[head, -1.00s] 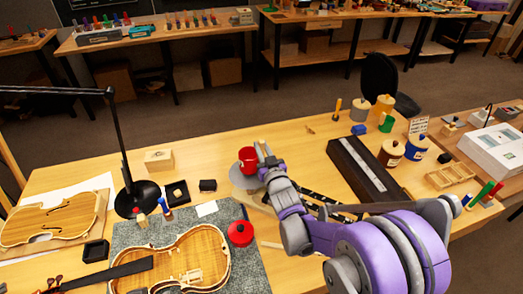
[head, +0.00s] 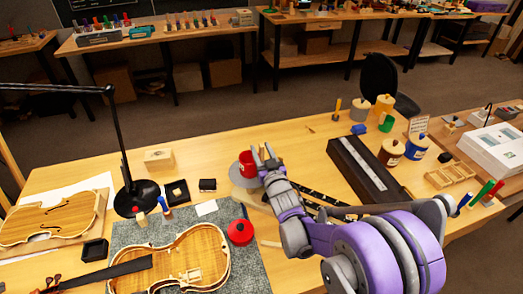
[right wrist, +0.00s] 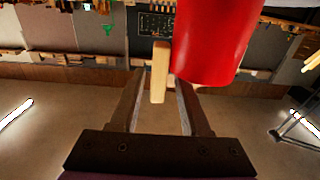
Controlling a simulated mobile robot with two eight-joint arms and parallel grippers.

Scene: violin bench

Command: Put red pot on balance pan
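In the right wrist view the pot (right wrist: 212,40) fills the upper right. Its pale wooden handle (right wrist: 160,72) points back between the fingers of my right gripper (right wrist: 160,98), with gaps on both sides. In the head view my right gripper (head: 265,154) is just right of the pot, fingers apart. My left gripper is not in view.
A red round lidded thing (head: 240,232) and a violin body (head: 190,262) lie in front. A black lamp (head: 137,198) stands left. A long dark case (head: 363,170) and several jars are to the right. Bare wood lies behind the pot.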

